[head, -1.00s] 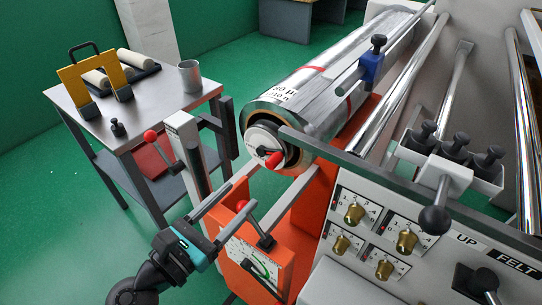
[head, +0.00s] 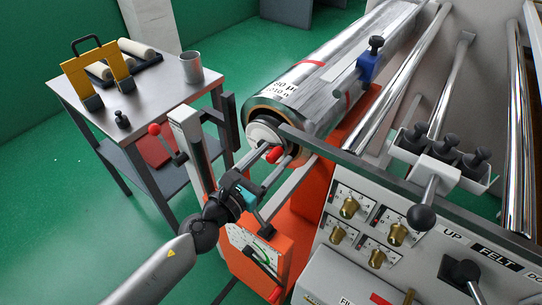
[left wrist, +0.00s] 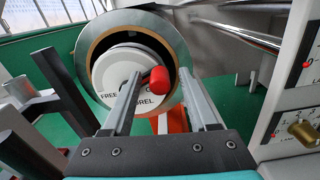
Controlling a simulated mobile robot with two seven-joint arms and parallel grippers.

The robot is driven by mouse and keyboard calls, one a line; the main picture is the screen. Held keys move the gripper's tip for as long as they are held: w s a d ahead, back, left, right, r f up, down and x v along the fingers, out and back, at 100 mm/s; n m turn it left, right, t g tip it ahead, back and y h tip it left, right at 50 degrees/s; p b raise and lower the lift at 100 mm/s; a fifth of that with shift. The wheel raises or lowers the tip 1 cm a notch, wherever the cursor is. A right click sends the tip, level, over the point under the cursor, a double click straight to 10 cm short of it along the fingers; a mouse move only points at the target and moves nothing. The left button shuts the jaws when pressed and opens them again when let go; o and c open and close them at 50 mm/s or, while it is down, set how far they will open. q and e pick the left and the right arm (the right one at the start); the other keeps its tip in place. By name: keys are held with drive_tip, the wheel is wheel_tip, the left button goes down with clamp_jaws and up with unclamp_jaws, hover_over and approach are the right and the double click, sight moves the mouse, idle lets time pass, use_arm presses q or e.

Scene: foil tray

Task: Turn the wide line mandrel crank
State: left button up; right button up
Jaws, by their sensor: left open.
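The mandrel crank is a white round disc (head: 264,133) with a red knob (head: 274,155), at the near end of the large silver foil roll (head: 310,90). In the left wrist view, the disc (left wrist: 122,72) carries partly hidden lettering, and the red knob (left wrist: 160,79) sits toward its right side. My left gripper (head: 270,162) is open, its fingers pointing at the disc. In the left wrist view, one finger lies on each side of the knob, with gaps between; whether the tips reach past it I cannot tell. My right gripper is not in view.
An orange machine frame with a dial panel (head: 245,250) stands below my left gripper. A grey control panel (head: 330,262) with brass knobs is at the right. A red-knobbed lever (head: 155,130) and a side table (head: 160,92) stand at the left.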

use_arm(q)
clamp_jaws()
idle(0.5)
